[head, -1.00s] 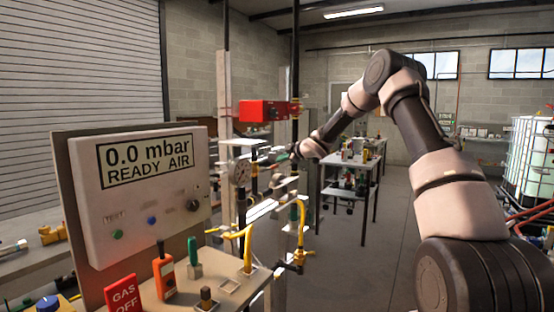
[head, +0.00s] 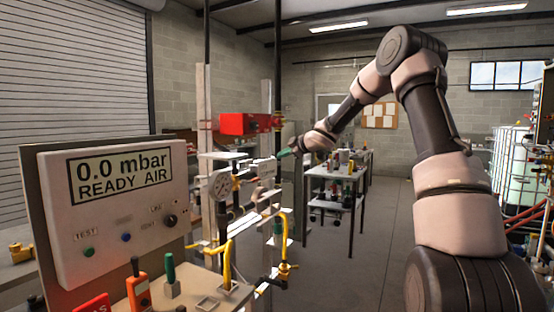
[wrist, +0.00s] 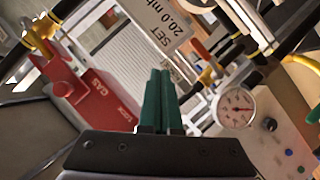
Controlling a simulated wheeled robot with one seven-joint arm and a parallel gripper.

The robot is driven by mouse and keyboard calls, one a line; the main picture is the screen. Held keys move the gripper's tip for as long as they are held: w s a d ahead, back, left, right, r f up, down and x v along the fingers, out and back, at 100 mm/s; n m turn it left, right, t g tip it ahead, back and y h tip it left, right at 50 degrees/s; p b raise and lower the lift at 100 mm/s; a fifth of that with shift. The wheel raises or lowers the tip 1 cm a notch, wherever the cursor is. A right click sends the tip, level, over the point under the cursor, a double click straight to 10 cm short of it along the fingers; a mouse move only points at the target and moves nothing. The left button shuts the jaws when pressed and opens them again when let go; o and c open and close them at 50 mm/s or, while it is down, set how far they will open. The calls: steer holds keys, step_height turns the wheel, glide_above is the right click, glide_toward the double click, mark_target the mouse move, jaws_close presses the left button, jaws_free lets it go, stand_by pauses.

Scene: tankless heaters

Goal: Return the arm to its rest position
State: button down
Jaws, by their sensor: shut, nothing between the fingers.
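My arm rises at the right of the head view, bends at a high elbow and reaches down and forward to the left. My gripper (head: 284,154) is at its far end, near the pipe stand and below the right of a red box (head: 245,123). In the wrist view, the two green fingers of my gripper (wrist: 158,85) are together with nothing between them. A red gas box (wrist: 100,100) and a round gauge (wrist: 236,108) lie beyond the fingers in that view.
A control panel (head: 112,210) reading "0.0 mbar READY AIR" stands at the left front. A pressure gauge (head: 222,184) and yellow pipes (head: 284,246) are on the stand beside it. A table (head: 326,173) stands behind. The floor (head: 385,225) between table and arm is clear.

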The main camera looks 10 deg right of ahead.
stand_by(0.3)
steer(key=s+d+r+m+h, duration=0.3)
steer(key=s+r+m, duration=0.1)
steer(key=s, duration=0.4)
steer(key=s+d+r+m+h, duration=0.3)
steer(key=s+m, duration=0.1)
steer(key=s, duration=0.3)
steer(key=s+d+r+m+h, duration=0.3)
steer(key=s+d+r, duration=0.1)
steer(key=s, duration=0.4)
steer(key=s+a+f+m+g+y, duration=0.1)
steer(key=s+m, duration=0.3)
steer(key=s, duration=1)
steer(key=s+a+f+m+g+y, duration=0.1)
steer(key=s+f+m+g+y, duration=0.1)
steer(key=s, duration=1.2)
step_height(320, 180, down, 3)
steer(key=m+g, duration=0.1)
steer(key=m, duration=0.2)
steer(key=shift+s+a+r+g+y, duration=0.2)
steer(key=shift+a+g+y, duration=0.1)
steer(key=shift+a, duration=0.05)
